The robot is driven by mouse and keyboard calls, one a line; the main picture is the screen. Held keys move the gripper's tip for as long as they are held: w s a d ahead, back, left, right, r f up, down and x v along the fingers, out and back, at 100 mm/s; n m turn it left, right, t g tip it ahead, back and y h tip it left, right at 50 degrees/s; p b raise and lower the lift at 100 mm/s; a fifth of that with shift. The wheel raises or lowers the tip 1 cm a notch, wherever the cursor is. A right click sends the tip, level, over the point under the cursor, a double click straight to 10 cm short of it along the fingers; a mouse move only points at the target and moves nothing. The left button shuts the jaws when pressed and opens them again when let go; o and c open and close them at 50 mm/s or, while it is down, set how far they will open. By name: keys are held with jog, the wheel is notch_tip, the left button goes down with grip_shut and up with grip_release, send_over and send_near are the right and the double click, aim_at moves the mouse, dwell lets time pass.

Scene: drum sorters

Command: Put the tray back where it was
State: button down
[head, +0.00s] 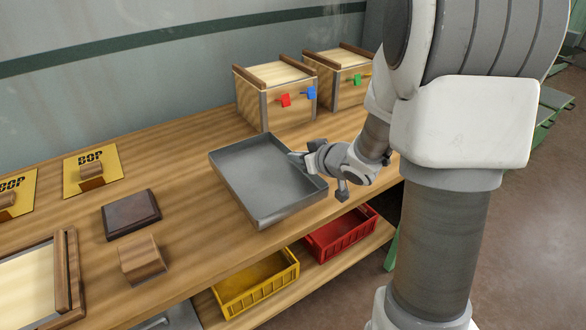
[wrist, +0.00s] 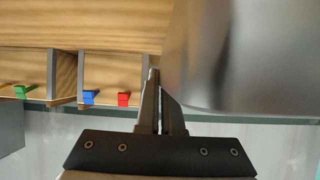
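The grey tray (head: 236,184) is a shallow, open metal tray, empty inside, at the front middle of the wooden bench in the head view. Its near corner reaches the bench's front edge; I cannot tell if it rests on the wood or is held just above it. My gripper (head: 297,158) is at the tray's right wall. In the wrist view my gripper (wrist: 157,95) has its fingers close together, with the blurred grey tray (wrist: 235,55) covering part of one finger. It looks shut on the tray wall.
Two wooden drum boxes (head: 276,92) (head: 340,78) with coloured tabs stand behind the tray. A dark block (head: 131,214) and a wooden block (head: 142,259) lie to its left. Yellow (head: 257,284) and red (head: 341,232) bins sit on the lower shelf. Yellow BOP plates (head: 104,160) lie farther left.

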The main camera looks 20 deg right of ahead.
aim_at(297, 166)
jog(key=shift+w+f+b, duration=0.15)
jog(key=shift+f+b, duration=1)
jog(key=shift+f, duration=0.9)
jog(key=shift+f, duration=0.15)
jog(key=c, duration=1.1)
grip_release()
